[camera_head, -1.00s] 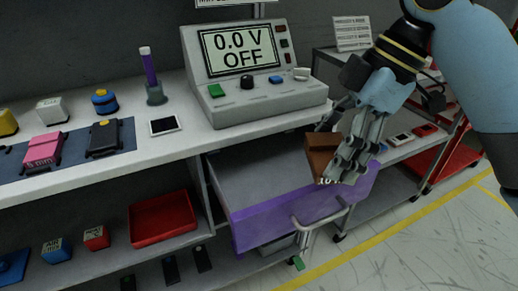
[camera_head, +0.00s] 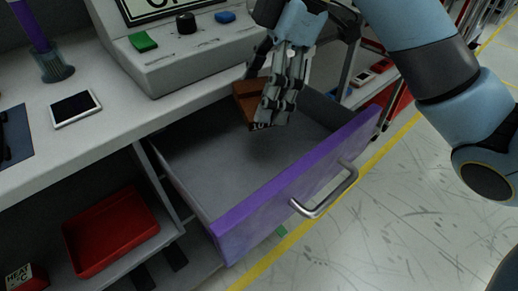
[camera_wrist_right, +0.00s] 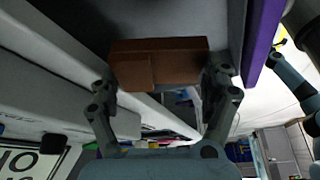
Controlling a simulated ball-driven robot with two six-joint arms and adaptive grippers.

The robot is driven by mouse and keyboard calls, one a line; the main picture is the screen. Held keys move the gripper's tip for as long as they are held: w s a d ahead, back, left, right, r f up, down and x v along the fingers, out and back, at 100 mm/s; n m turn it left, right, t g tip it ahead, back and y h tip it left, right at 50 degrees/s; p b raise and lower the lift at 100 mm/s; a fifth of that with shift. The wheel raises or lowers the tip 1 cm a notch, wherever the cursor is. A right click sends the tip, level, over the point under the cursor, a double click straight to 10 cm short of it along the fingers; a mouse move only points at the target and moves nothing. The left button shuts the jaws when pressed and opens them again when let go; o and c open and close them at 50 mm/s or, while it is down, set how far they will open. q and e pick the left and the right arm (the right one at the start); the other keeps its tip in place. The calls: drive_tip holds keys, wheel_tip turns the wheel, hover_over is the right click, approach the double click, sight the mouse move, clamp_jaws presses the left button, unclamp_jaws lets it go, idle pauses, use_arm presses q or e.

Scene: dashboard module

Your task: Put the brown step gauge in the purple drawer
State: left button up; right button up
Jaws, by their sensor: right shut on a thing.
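The brown step gauge (camera_head: 248,98) is held in my right gripper (camera_head: 268,112), over the rear part of the open purple drawer (camera_head: 290,190). In the right wrist view the brown gauge (camera_wrist_right: 160,62) sits between the two fingers of the right gripper (camera_wrist_right: 160,82), which are shut on its sides. The drawer is pulled out, its grey inside is bare, and its purple front has a metal handle (camera_head: 325,195). I cannot tell exactly how far the gauge is above the drawer floor. My left gripper is not in view.
The workbench (camera_head: 100,125) lies left of the drawer, with a meter box (camera_head: 185,55), a small dark-screened device (camera_head: 75,107) and a purple-handled tool in a holder (camera_head: 52,65). A red tray (camera_head: 110,232) is on the lower shelf. Floor is clear in front of the drawer.

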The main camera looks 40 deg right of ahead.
hover_over(254, 156)
drive_tip(key=d, duration=0.1)
drive_tip(key=f, duration=0.4)
drive_tip(key=shift+s+d+f, duration=0.2)
drive_tip(key=shift+f, duration=0.45)
wheel_tip(254, 156, down, 5)
drive_tip(key=shift+r+b, duration=0.1)
drive_tip(key=shift+b, duration=0.85)
drive_tip(key=shift+f, duration=0.2)
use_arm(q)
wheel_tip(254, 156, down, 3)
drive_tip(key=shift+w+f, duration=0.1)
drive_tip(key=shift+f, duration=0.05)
use_arm(e)
drive_tip(key=shift+r, duration=0.1)
drive_tip(key=o, duration=1.1)
